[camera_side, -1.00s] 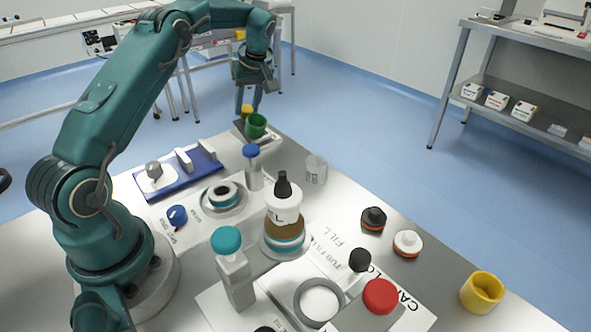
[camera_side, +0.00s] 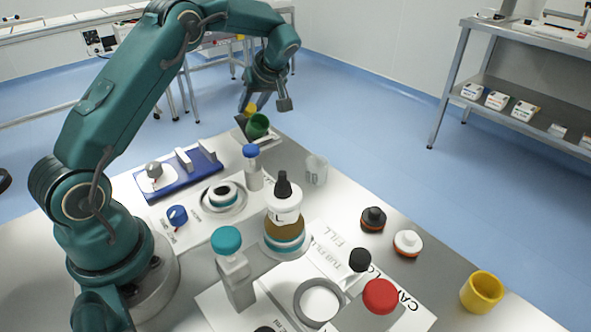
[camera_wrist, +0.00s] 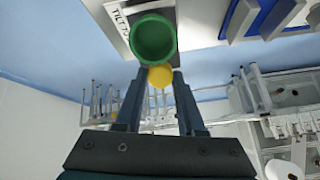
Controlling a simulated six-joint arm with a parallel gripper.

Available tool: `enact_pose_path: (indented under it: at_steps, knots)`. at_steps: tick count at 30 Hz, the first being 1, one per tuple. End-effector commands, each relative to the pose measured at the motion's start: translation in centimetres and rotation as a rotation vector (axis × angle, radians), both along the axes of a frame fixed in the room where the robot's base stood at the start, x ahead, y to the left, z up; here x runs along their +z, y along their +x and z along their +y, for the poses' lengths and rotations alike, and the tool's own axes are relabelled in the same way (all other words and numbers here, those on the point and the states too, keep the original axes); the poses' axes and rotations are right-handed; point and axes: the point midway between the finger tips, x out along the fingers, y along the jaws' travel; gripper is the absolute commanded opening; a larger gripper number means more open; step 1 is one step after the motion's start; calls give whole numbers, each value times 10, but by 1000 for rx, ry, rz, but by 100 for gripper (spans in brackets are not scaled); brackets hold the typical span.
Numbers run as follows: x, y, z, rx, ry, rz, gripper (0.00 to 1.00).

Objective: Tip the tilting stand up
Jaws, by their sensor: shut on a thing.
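The tilting stand stands at the far corner of the table. A green cup (camera_side: 258,126) is on it, leaning to the right, and a yellow knob (camera_side: 251,108) is at its back edge. In the wrist view the green cup (camera_wrist: 153,40) is seen end-on, with the yellow knob (camera_wrist: 160,76) just below it and part of a "TILT" label beside it. My gripper (camera_side: 247,101) reaches down to the knob at a slant. In the wrist view its fingers (camera_wrist: 159,78) are on either side of the yellow knob, shut on it. The stand's hinge is hidden.
A blue tray (camera_side: 205,181) and a blue-capped bottle (camera_side: 254,172) stand near the stand. A clear beaker (camera_side: 316,171) is to the right. A dropper bottle (camera_side: 284,207) and a yellow cup (camera_side: 482,292) stand further forward. Beyond the table's far edge is open floor.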

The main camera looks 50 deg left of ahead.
Motion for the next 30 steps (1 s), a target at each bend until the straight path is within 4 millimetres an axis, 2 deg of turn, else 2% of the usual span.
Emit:
enact_pose_path:
  at_steps: [2, 3, 5, 15, 24, 30]
  knots:
    - [1, 0, -2, 2, -5, 1, 0]
    - [1, 0, -2, 2, -5, 1, 46]
    - [1, 0, -2, 2, -5, 1, 69]
    - [2, 0, -2, 1, -3, -1, 69]
    - [32, 1, -25, -1, -3, -2, 69]
    - [42, 0, -33, 0, -4, 0, 69]
